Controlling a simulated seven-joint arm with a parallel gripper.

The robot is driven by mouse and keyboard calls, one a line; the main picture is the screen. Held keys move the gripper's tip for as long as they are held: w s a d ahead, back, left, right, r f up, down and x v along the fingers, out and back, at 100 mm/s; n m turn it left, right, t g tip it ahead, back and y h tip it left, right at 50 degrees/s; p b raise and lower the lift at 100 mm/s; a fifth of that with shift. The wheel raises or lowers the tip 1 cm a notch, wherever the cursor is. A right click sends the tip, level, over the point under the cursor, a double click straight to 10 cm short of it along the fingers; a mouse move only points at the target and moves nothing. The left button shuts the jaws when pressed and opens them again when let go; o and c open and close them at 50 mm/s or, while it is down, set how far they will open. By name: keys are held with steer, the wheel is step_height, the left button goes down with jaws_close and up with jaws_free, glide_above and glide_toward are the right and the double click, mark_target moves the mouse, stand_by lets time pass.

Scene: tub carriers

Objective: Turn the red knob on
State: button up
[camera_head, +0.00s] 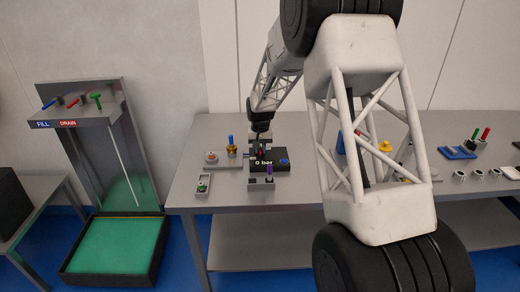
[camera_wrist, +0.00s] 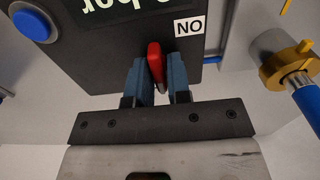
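The red knob (camera_wrist: 155,62) sits on the face of a dark box (camera_wrist: 110,45), next to a white label (camera_wrist: 188,26) that reads ON upside down. My gripper (camera_wrist: 157,75) has its two blue fingers on either side of the knob. The knob leans slightly between them and looks close to the left finger. Whether both fingers press on it cannot be told. In the head view my gripper (camera_head: 261,136) is at the dark box (camera_head: 270,160), whose display reads 0 bar. The knob is small there and partly covered.
A blue round button (camera_wrist: 36,25) is on the same box. A brass fitting with a blue handle (camera_wrist: 288,68) stands to the right in the wrist view. A tub stand (camera_head: 110,250) stands left of the table.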

jaws_close()
steer(key=shift+n, duration=0.5)
steer(key=n, duration=0.3)
steer(key=shift+a+n, duration=0.15)
steer(key=shift+n, duration=0.15)
steer(key=n, duration=0.4)
steer(key=shift+s+a, duration=0.1)
steer(key=n, duration=0.5)
steer(key=shift+s, duration=0.1)
steer(key=n, duration=0.4)
steer(key=shift+s+a, duration=0.1)
steer(key=shift+n, duration=0.3)
